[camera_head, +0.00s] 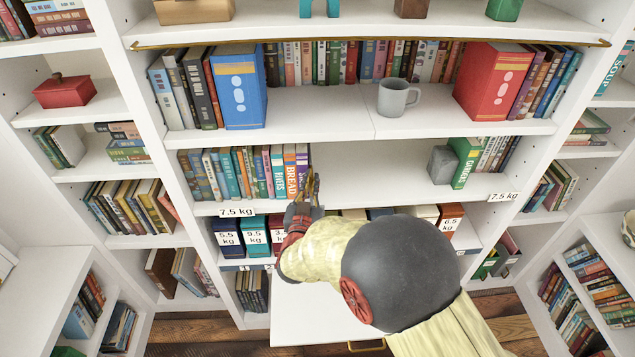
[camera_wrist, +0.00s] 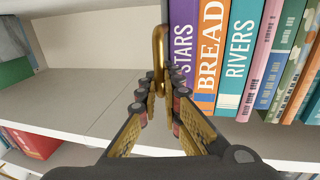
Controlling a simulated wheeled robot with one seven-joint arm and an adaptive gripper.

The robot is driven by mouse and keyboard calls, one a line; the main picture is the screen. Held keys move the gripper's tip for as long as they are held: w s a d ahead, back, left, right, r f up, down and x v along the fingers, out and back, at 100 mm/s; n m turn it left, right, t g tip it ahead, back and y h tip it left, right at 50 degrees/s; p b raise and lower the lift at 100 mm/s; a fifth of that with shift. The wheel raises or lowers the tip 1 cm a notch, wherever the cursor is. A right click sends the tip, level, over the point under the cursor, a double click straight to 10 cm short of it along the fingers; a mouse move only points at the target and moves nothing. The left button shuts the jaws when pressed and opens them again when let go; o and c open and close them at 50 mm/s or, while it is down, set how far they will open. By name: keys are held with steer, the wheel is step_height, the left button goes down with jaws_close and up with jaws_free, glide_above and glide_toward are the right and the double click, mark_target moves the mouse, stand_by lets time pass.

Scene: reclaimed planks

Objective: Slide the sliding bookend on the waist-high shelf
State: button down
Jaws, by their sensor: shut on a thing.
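The sliding bookend (camera_wrist: 158,45) is a brass-coloured upright bar at the end of a row of books on the waist-high shelf (camera_head: 365,170). In the wrist view it stands close beside a purple book (camera_wrist: 184,45), with orange and teal books beyond. My gripper (camera_wrist: 157,92) is shut on the bar, its fingertips on both sides of the lower part. In the head view my gripper (camera_head: 308,192) is at the right end of the book row (camera_head: 240,172), and the bookend there is mostly lost among the fingers.
To the right of the bookend the shelf is clear as far as a grey block (camera_head: 442,165) and a green book (camera_head: 465,162). A mug (camera_head: 397,97) stands on the shelf above. Labelled boxes (camera_head: 256,237) sit on the shelf below.

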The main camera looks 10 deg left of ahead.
steer(key=c, duration=2)
jaws_free()
steer(key=shift+s, duration=0.1)
steer(key=s, duration=1.1)
steer(key=shift+s+d, duration=0.25)
steer(key=shift+s, duration=0.15)
